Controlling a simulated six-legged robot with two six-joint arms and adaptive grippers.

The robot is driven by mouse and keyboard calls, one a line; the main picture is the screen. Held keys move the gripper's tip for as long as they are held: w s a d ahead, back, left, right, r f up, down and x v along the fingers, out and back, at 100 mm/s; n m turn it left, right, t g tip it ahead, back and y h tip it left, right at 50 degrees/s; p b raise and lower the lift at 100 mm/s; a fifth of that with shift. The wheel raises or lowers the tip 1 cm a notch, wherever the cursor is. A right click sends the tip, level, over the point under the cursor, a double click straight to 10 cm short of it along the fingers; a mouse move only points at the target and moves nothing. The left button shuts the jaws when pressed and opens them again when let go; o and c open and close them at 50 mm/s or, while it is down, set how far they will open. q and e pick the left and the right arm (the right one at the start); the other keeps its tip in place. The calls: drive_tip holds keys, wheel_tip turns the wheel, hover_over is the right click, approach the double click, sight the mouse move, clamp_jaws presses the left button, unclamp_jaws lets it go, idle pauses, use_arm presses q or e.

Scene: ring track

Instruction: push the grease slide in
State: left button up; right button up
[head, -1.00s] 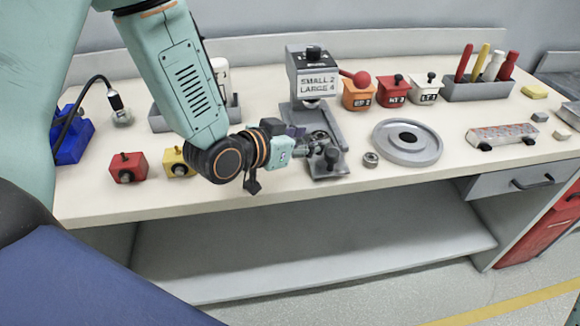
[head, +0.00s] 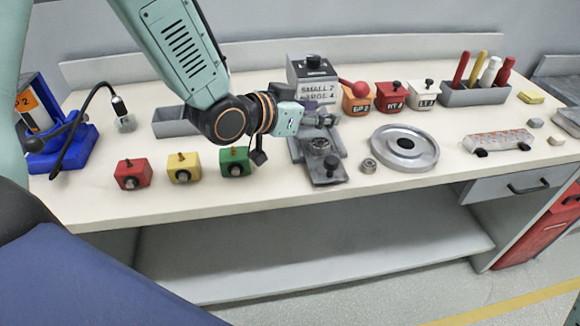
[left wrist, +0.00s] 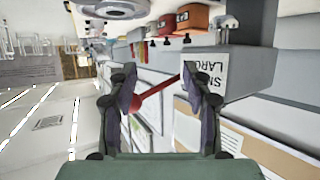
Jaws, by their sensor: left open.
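The grease station (head: 312,68) is a grey machine labelled "SMALL 2 LARGE 4", with a red-ball lever (head: 361,89) at its right. Its grey slide (head: 327,173) sticks out at the front toward the bench edge, with a dark upright knob (head: 331,161). My left gripper (head: 334,118) is above and behind the slide's front end, close in front of the machine's label. In the left wrist view the left gripper (left wrist: 163,92) is open, and the red lever (left wrist: 152,94) shows between its fingers. No contact can be made out. My right gripper is not in view.
Red (head: 132,174), yellow (head: 183,168) and green (head: 235,162) boxes stand left of the slide. A small bearing (head: 369,166) and a grey disc (head: 405,160) lie right of it. Orange (head: 356,105), red and white lidded pots stand behind. The bench front is clear.

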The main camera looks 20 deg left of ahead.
use_arm(q)
drive_tip(key=s+f+m+g+h+p, duration=0.1)
drive_tip(key=s+f+m+g+h, duration=0.3)
drive_tip(key=s, duration=0.7)
drive_tip(key=shift+s+a+f+m+h, duration=0.35)
drive_tip(key=shift+f+m+h, duration=0.15)
drive_tip(key=shift+f+m, duration=0.4)
drive_tip(key=shift+f, duration=0.1)
